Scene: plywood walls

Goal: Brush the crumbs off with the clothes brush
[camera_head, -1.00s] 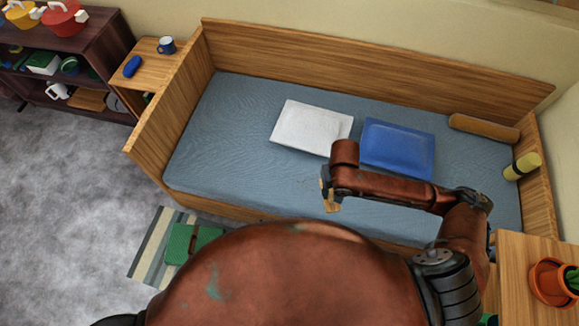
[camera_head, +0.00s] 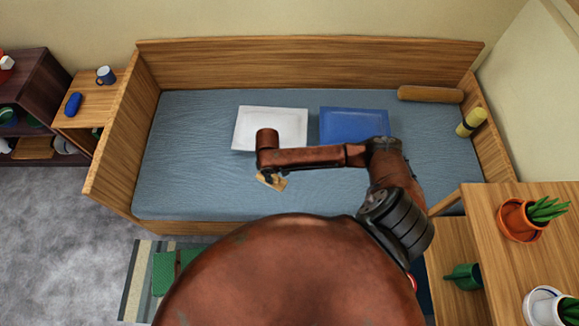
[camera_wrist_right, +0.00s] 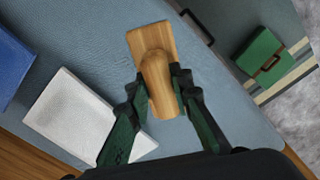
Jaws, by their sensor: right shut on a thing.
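My right gripper (camera_wrist_right: 160,92) is shut on the wooden handle of the clothes brush (camera_wrist_right: 150,40) in the right wrist view. In the head view the brush (camera_head: 275,182) shows small below the end of my right arm, over the front part of the daybed's blue-grey mattress (camera_head: 190,150). I cannot tell whether the brush touches the mattress. No crumbs can be made out in either view. My right gripper (camera_head: 268,174) is mostly hidden under its wrist in the head view. My left gripper is not in view.
A white cushion (camera_head: 270,129) and a blue cushion (camera_head: 353,124) lie on the mattress behind my arm. A brown bolster (camera_head: 430,94) lies at the back right, near a yellow cylinder (camera_head: 471,122). A wooden table with a potted plant (camera_head: 520,220) stands at right. A green case (camera_wrist_right: 259,55) lies on the floor.

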